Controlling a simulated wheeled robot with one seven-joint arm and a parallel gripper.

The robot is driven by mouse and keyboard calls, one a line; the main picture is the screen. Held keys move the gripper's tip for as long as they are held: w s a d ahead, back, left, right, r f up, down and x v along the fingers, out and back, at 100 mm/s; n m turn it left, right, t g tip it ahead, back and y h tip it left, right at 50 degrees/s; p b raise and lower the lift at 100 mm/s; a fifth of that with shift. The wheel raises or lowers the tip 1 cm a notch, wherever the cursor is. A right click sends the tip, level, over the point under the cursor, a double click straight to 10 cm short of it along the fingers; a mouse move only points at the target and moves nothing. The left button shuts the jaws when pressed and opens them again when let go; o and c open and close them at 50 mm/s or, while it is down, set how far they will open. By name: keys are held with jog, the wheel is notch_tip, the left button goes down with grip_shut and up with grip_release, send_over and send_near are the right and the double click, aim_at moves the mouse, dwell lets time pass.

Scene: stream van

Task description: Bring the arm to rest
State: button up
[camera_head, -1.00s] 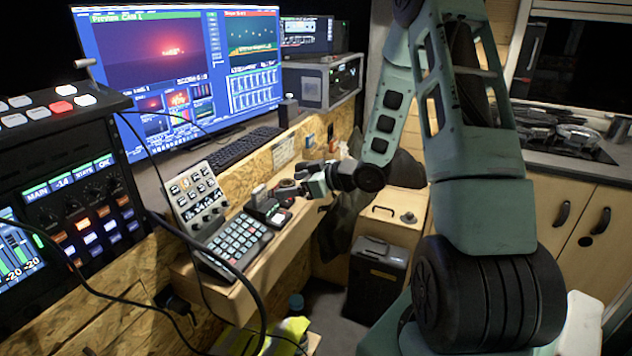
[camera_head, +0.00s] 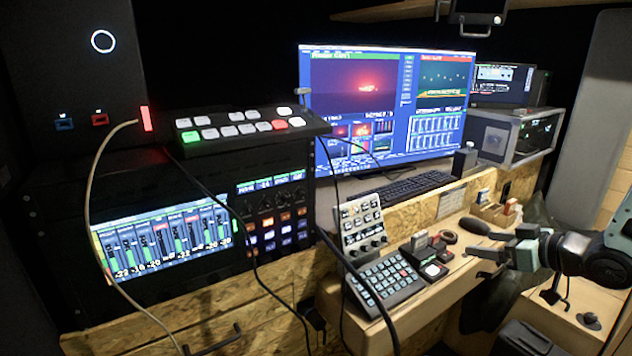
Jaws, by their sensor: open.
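My gripper (camera_head: 468,239) is at the right of the head view, in front of the wooden desk ledge. Its two dark fingers point left and are spread apart, with nothing between them. My arm (camera_head: 590,255) enters from the right edge, and most of it is out of view. The fingertips appear close to the small device with a dark base (camera_head: 430,268) and a dark ring (camera_head: 448,237) on the ledge. I cannot tell the exact gap.
A keypad panel (camera_head: 385,284) and an upright button panel (camera_head: 361,223) stand left of the gripper. A large monitor (camera_head: 385,100) and keyboard (camera_head: 408,186) are behind. A rack mixer (camera_head: 165,236) fills the left. Loose cables hang in front of the ledge.

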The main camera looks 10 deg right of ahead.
jog(key=a+r+n+g+h, duration=0.25)
jog(key=a+g, duration=0.35)
jog(key=a, duration=1.5)
jog(key=s+a+g, duration=0.2)
jog(key=s+a, duration=0.2)
jog(key=s, duration=0.3)
jog(key=s+a+r+g+h, duration=0.1)
jog(key=s+a+g, duration=0.1)
jog(key=s+a, duration=0.3)
jog(key=s+a+r+n+g+p, duration=0.1)
jog(key=s+a, duration=0.3)
jog(key=s, duration=0.7)
jog(key=shift+a+g, duration=0.4)
jog(key=shift+g, duration=0.4)
